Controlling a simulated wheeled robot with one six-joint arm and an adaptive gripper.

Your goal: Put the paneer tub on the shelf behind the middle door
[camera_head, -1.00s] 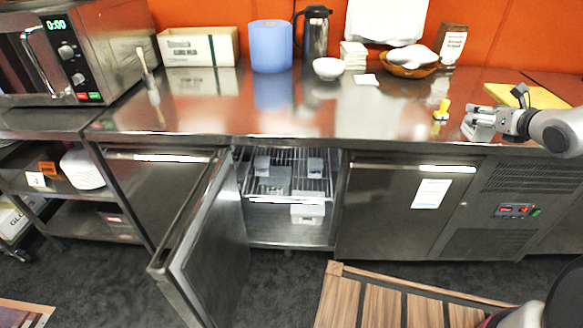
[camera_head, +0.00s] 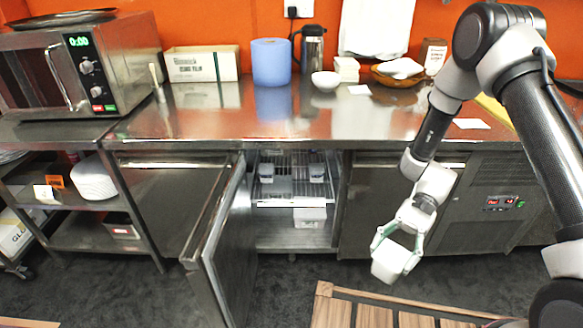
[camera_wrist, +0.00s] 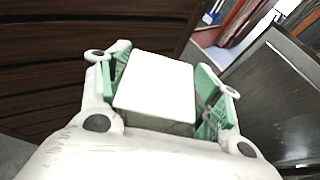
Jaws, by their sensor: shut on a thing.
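My gripper (camera_head: 398,246) is shut on a white tub (camera_head: 391,262), in front of the closed door right of the open one. In the wrist view the tub (camera_wrist: 157,88) sits between the green finger pads, its pale top facing the camera. The middle door (camera_head: 222,243) stands open, swung out to the left. Behind it is a wire shelf (camera_head: 290,201) with small containers (camera_head: 267,172) on it and another at its right (camera_head: 317,172). A white box (camera_head: 309,217) is below the wire shelf. The held tub is apart from the opening, to its right and nearer me.
The steel counter (camera_head: 230,124) above holds a microwave (camera_head: 85,62), a blue roll (camera_head: 271,62), a flask (camera_head: 312,55) and a bowl (camera_head: 326,81). A slatted wooden mat (camera_head: 372,314) lies on the floor. The open door's edge juts toward me.

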